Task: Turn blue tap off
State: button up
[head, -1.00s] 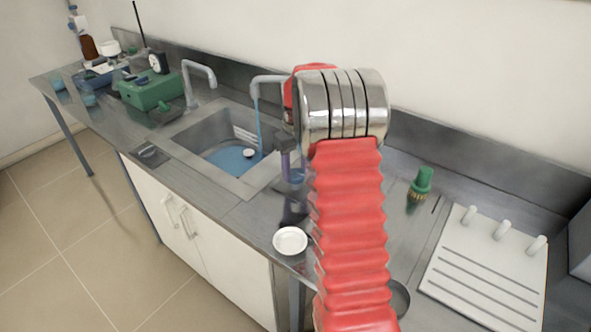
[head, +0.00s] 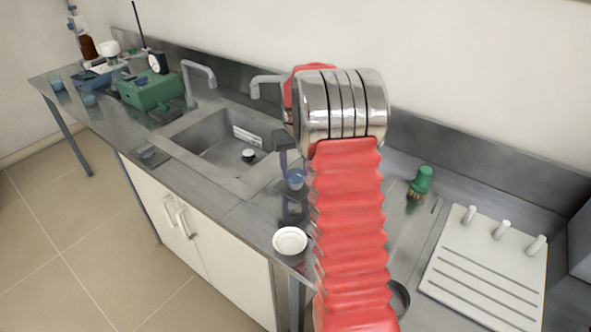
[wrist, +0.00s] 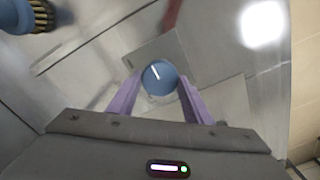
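The blue tap knob (head: 296,179) is a round disc beside the sink's right edge. In the wrist view its blue top (wrist: 159,77) has a short white line, tilted. The grey spout (head: 266,82) curves over the sink (head: 212,145), and no water shows falling from it. The sink floor is grey and bare of water. My gripper (wrist: 160,77) has two purple fingers, one on each side of the knob in the wrist view, with thin gaps between fingers and knob. It looks open and empty. In the head view my red arm hides much of the gripper.
A white dish (head: 290,240) sits at the counter's front edge. A green-topped brush (head: 419,183) and a white pegged board (head: 487,268) are on the right. A second spout (head: 199,76) and a green device (head: 150,91) are on the left.

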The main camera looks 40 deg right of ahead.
aim_at(295, 173)
jog(key=o, duration=0.4)
notch_tip(295, 173, up, 14)
jog(key=shift+f, duration=0.15)
dwell(0.6)
dwell(0.4)
